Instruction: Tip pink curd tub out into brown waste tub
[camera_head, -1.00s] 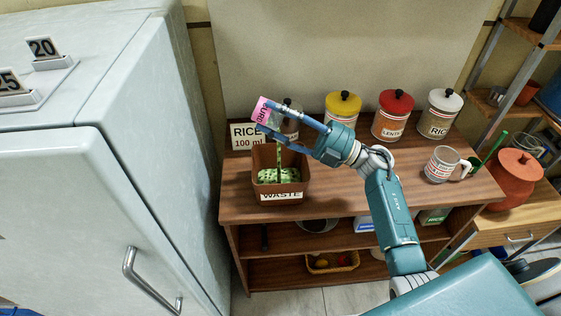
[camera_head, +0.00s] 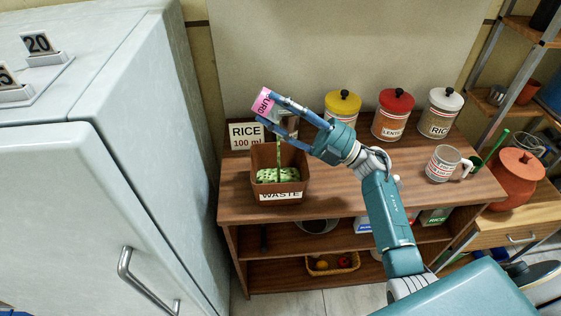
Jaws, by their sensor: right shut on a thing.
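The pink curd tub (camera_head: 264,102) is held in my right gripper (camera_head: 275,111), above the back of the brown waste tub (camera_head: 281,195). The curd tub is tilted, with its pink lettered side turned up to the left. A thin green speckled stream drops from it into the waste tub. A green speckled heap (camera_head: 278,175) lies inside the waste tub, which stands upright on the wooden counter. My right gripper is shut on the curd tub. My left gripper is not in view.
A "RICE 100 ml" card (camera_head: 246,135) stands behind the waste tub. Yellow (camera_head: 343,105), red (camera_head: 392,116) and white-lidded (camera_head: 440,112) jars stand along the back. A measuring mug (camera_head: 442,164) is at the right. A pale cabinet (camera_head: 150,110) rises at the left.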

